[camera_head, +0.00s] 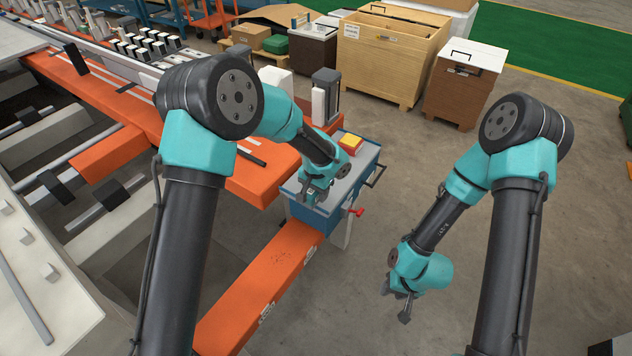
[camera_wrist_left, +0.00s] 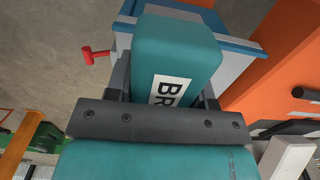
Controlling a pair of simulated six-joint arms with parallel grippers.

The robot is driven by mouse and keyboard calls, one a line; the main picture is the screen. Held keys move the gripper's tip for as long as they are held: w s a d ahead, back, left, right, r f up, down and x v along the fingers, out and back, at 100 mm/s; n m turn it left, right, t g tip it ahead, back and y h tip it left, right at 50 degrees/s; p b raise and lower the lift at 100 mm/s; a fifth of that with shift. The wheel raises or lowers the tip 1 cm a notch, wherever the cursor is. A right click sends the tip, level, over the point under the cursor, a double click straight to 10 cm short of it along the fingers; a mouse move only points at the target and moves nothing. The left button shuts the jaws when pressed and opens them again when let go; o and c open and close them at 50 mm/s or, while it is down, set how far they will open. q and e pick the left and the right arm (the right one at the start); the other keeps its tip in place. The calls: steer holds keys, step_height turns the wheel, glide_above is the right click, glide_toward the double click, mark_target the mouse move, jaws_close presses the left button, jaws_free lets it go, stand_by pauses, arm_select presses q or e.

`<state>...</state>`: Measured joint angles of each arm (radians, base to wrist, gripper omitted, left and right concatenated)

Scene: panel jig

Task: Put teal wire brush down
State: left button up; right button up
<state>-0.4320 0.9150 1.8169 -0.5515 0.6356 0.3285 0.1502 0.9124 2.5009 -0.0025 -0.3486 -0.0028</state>
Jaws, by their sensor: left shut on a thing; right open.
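The teal wire brush (camera_wrist_left: 178,55) shows in the left wrist view as a teal block with a white label reading "BR", the rest of the label being hidden. My left gripper (camera_head: 314,193) is shut on it, with a finger on each side of the block. In the head view the gripper is over the near left part of the blue cart (camera_head: 305,214), and the brush is hard to make out there. Whether the brush touches the cart top cannot be told. My right gripper (camera_head: 404,299) is open and empty, hanging over bare floor at the right.
A yellow and red object (camera_head: 350,142) is at the cart's far end. A red handle (camera_head: 357,211) sticks out from the cart's right side. An orange beam (camera_head: 262,290) runs close on the left. Wooden crates (camera_head: 390,60) stand behind.

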arm_select(q)
steer(key=w, duration=0.7)
steer(key=shift+w+f, duration=0.35)
steer(key=shift+w, duration=0.15)
steer(key=shift+w+f, duration=0.15)
steer(key=shift+f, duration=1.65)
steer(key=shift+f, duration=0.35)
